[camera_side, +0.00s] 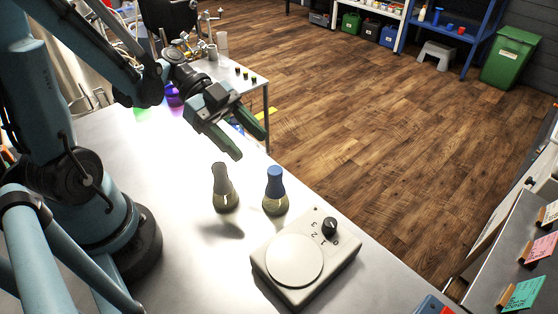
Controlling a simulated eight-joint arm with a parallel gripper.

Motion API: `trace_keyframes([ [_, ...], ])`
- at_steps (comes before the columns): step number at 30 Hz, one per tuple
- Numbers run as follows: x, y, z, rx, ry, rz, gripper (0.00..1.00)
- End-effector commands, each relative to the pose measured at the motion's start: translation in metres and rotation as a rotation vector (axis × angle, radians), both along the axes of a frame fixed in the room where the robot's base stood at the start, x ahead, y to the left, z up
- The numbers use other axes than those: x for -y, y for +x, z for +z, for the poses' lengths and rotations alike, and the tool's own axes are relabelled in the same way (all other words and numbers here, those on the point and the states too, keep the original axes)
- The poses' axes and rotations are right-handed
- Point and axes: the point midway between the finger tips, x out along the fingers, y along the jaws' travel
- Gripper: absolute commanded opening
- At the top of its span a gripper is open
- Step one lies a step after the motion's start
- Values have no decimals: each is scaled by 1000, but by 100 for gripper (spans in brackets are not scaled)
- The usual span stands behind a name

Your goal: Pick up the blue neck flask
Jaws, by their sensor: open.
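The blue neck flask (275,192) stands upright on the white table, a conical glass flask with a blue neck. A second flask (224,188) with a grey-green neck stands upright just to its left. My gripper (238,137) is open and empty, with green fingers. It hangs in the air above and to the left of the blue neck flask, apart from both flasks.
A hotplate-like device (305,262) with a round plate and black knob sits in front of the flasks. The white table (190,265) is clear to the left of it. The table's right edge runs close to the blue neck flask. A side table (235,72) with small items stands behind.

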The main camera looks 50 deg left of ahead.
Motion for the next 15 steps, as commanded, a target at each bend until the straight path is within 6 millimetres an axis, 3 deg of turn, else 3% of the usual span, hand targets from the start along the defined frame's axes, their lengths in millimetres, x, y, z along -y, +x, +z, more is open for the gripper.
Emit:
trace_keyframes([
  [8, 16, 3, -10, -1, 0, -3, 60],
  [15, 42, 9, -27, -1, 0, -3, 60],
])
